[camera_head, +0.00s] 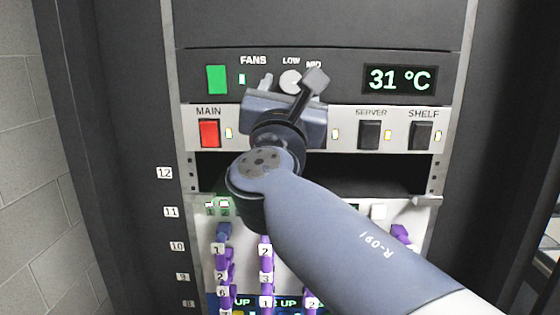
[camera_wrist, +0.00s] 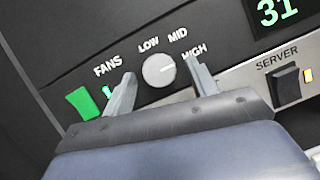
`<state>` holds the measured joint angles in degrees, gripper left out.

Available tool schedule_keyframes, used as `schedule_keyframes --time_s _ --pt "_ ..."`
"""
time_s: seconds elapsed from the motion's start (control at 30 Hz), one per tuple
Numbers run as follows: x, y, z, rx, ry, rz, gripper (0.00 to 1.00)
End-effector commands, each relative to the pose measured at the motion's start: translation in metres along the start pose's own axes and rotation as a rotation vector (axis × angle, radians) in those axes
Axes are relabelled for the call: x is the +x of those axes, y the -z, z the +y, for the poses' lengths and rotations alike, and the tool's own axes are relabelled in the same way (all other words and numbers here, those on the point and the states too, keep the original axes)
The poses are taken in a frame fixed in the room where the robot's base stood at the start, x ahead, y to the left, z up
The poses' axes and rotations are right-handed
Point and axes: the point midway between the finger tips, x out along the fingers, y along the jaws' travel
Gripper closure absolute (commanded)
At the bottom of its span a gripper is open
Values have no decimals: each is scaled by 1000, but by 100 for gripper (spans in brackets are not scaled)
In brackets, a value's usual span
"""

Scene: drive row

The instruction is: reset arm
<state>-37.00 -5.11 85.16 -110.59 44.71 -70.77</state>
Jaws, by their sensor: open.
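My gripper (camera_head: 291,86) is in front of the fan panel of the rack, and my arm reaches up to it from the lower right. Its two fingers are spread apart with nothing between them in the wrist view (camera_wrist: 160,92). The round pale fan knob (camera_wrist: 159,70) shows beyond and between the fingertips, with LOW, MID and HIGH lettered around it. The knob also shows in the head view (camera_head: 290,81), just left of one finger. I cannot tell how far the fingertips are from the panel.
A green button (camera_head: 216,79) is left of the knob, and a display (camera_head: 399,79) reads 31 °C. Below are a red MAIN switch (camera_head: 209,133) and dark SERVER (camera_head: 369,135) and SHELF (camera_head: 421,135) switches. Purple cables (camera_head: 266,250) hang lower down. A block wall (camera_head: 25,170) stands at the left.

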Motion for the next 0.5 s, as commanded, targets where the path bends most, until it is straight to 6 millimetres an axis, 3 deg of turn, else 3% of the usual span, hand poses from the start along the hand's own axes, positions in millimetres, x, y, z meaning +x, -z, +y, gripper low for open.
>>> schedule_keyframes --time_s 0.2,0.5 --pt "2 -4 -3 -208 -82 -6 44" --pt "0 -1 -3 -303 -124 -10 44"
